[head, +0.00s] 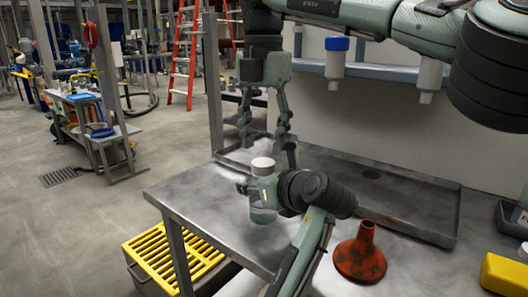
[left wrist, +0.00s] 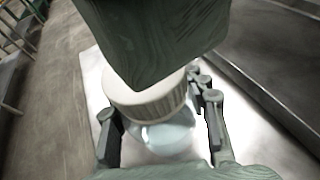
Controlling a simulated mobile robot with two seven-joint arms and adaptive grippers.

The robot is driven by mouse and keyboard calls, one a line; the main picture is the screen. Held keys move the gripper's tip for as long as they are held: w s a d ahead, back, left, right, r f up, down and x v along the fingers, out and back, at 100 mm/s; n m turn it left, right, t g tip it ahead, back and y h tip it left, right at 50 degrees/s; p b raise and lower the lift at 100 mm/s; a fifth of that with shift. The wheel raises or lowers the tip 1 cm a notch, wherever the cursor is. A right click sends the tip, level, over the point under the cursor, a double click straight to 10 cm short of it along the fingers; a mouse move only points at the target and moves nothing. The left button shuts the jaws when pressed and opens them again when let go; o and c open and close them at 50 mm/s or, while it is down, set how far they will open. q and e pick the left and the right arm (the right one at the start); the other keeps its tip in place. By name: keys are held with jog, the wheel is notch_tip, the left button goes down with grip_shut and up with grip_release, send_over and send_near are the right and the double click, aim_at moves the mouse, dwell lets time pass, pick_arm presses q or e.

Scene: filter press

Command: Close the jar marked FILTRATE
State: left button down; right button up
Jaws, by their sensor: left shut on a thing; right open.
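A clear jar (head: 263,214) stands upright at the metal table's near part, with a white lid (head: 263,162) on its mouth. I cannot read any marking on it, nor tell how tight the lid sits or whether the jar touches the table. My left gripper (head: 254,188) is shut around the jar below the lid. In the left wrist view the ribbed lid (left wrist: 148,102) and the pale jar body (left wrist: 168,138) show between its fingers. My right gripper (head: 266,145) is open, pointing down above the lid, its fingers apart. A dark green part hides some of the lid's top there.
A red funnel (head: 361,258) stands right of my left arm. A shallow metal tray (head: 425,234) lies behind. A blue-capped bottle (head: 336,58) hangs at the wall shelf. A yellow block (head: 505,276) is at right. The table's left corner is clear.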

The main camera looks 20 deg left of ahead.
pick_arm(q)
jog(key=shift+f, duration=0.15)
pick_arm(e)
jog(key=shift+r, duration=0.5)
jog(key=shift+s, duration=0.1)
jog(key=shift+c, duration=0.4)
jog(key=n, duration=0.3)
jog(key=r+n, duration=0.1)
jog(key=n, duration=0.2)
jog(key=a+n, duration=0.1)
jog(key=n, duration=0.2)
jog(key=shift+s+r, duration=0.35)
jog(key=shift+r, duration=0.05)
jog(key=n, duration=0.4)
jog(key=shift+w+d+r, duration=0.2)
jog(key=shift+w+r, duration=0.05)
jog(key=shift+r, duration=0.15)
jog(key=n, duration=0.4)
jog(key=shift+w+d+r, duration=0.15)
jog(key=shift+d+r, duration=0.1)
jog(key=shift+r, duration=0.1)
